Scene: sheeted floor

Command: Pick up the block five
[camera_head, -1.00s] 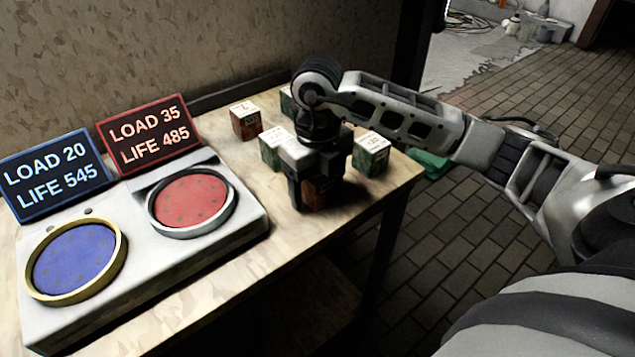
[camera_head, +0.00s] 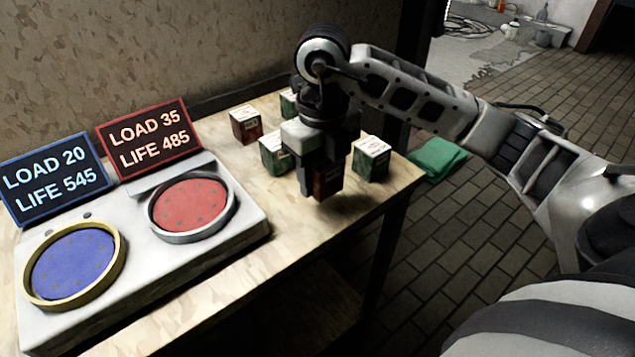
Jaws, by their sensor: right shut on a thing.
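My right gripper (camera_head: 322,178) points down over the right part of the table and is shut on a dark red block (camera_head: 328,180). The block shows between the fingers, with a shadow on the table below it; it seems lifted a little. Its top and any number are hidden by the gripper. Other small blocks stand around it: a green one (camera_head: 276,155) just left, a green one with a white top (camera_head: 370,160) to the right, a red one (camera_head: 245,126) farther back left, and a partly hidden green one (camera_head: 288,103) behind. Their numbers are too small to read. My left gripper is not in view.
A grey console with a blue round pad (camera_head: 75,262) and a red round pad (camera_head: 190,203) fills the table's left side. Behind it stand a "LOAD 20 LIFE 545" sign (camera_head: 50,180) and a "LOAD 35 LIFE 485" sign (camera_head: 148,138). A green cloth-like thing (camera_head: 438,160) lies beyond the table's right edge.

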